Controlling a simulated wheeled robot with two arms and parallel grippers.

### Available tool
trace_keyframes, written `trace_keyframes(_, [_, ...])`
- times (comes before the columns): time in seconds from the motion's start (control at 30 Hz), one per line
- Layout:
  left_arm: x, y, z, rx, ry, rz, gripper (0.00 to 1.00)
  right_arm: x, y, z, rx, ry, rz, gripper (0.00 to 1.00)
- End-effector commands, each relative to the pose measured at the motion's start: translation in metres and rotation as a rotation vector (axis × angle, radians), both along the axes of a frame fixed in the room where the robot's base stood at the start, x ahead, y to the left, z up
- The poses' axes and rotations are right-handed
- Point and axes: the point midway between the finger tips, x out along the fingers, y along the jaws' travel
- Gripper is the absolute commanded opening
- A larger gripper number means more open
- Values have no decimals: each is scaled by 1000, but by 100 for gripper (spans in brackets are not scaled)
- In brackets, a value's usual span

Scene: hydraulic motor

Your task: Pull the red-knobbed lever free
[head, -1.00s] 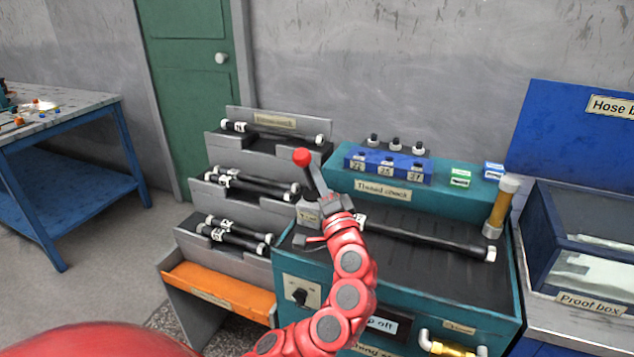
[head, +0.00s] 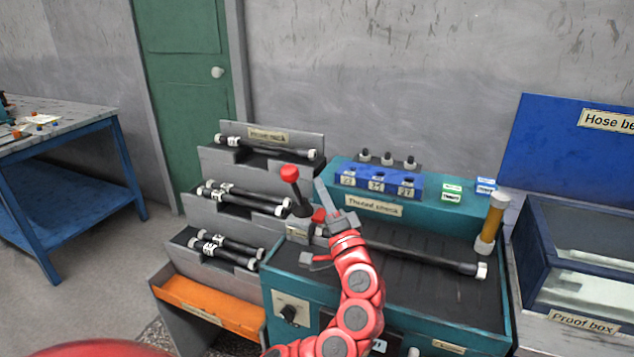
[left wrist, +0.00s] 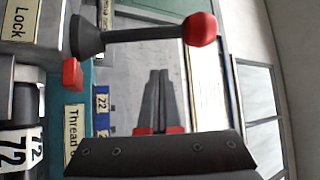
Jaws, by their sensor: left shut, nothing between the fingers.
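The red-knobbed lever (head: 290,176) stands at the left end of the teal thread-check bench, its dark shaft leaning a little left. In the left wrist view its red knob (left wrist: 200,29) and shaft (left wrist: 145,34) lie across the top, clear of the fingers. A small red block (left wrist: 72,74) sits beside the lever's dark base, near a "Lock" label (left wrist: 18,22). My left gripper (head: 321,184) is just right of the lever, shut and empty. Its closed dark fingers also show in the left wrist view (left wrist: 155,95). My right gripper is not in view.
A black hose (head: 420,254) lies along the bench (head: 400,310), close to my left wrist. A rack (head: 225,160) with several hoses stands left. A blue block (head: 378,183) is behind the gripper, a yellow cylinder (head: 493,222) at right. A blue proof box (head: 570,260) stands far right.

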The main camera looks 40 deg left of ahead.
Motion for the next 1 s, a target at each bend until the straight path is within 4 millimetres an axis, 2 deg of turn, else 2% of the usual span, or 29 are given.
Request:
trace_keyframes(0.1, [-12,-22,-8,4,2,-7,0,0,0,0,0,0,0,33])
trace_keyframes(0.33, [-27,-44,-17,3,0,-4,0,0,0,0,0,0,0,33])
trace_keyframes(1.0, [-31,-47,-19,0,-1,-1,0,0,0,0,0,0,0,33])
